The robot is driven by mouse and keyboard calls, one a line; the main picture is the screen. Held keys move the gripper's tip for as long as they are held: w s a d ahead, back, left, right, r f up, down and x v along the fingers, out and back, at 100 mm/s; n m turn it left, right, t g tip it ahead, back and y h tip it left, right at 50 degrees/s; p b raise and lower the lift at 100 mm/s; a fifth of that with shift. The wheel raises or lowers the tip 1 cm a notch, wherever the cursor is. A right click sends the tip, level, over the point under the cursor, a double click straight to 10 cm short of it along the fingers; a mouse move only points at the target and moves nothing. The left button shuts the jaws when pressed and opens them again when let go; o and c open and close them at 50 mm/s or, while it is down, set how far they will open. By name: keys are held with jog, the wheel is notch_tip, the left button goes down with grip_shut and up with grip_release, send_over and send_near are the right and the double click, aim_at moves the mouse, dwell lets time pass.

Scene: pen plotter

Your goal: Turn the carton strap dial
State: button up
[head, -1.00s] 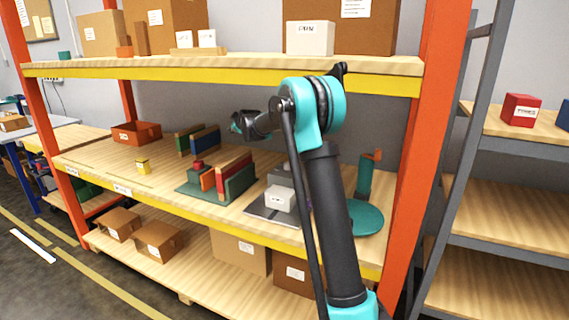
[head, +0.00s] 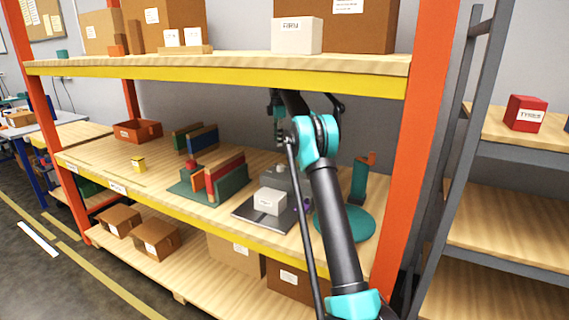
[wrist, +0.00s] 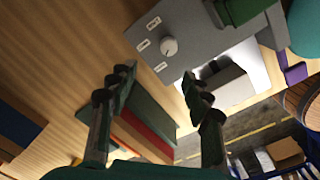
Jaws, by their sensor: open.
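The dial (wrist: 169,46) is a small round pale knob on a grey panel (wrist: 205,40), with several white labels beside it in the wrist view. In the head view the grey machine (head: 281,177) stands on the middle shelf, behind a white box on a dark plate; I cannot make out the dial there. My gripper (wrist: 160,82) is open and empty in the wrist view, its two dark green fingers apart. The dial lies beyond the fingertips, toward the top of the picture, not touched. In the head view my gripper is small, over the machine and partly hidden by my arm.
A book stand (head: 220,187) with a red and an orange book is left of the machine. The upper shelf (head: 230,68) hangs above, and an orange post (head: 412,150) is at the right.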

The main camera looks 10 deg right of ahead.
aim_at(280, 165)
jog(key=f, duration=0.7)
jog(key=s+f, duration=0.1)
jog(key=f, duration=0.3)
jog(key=shift+d+f, duration=0.35)
grip_shut()
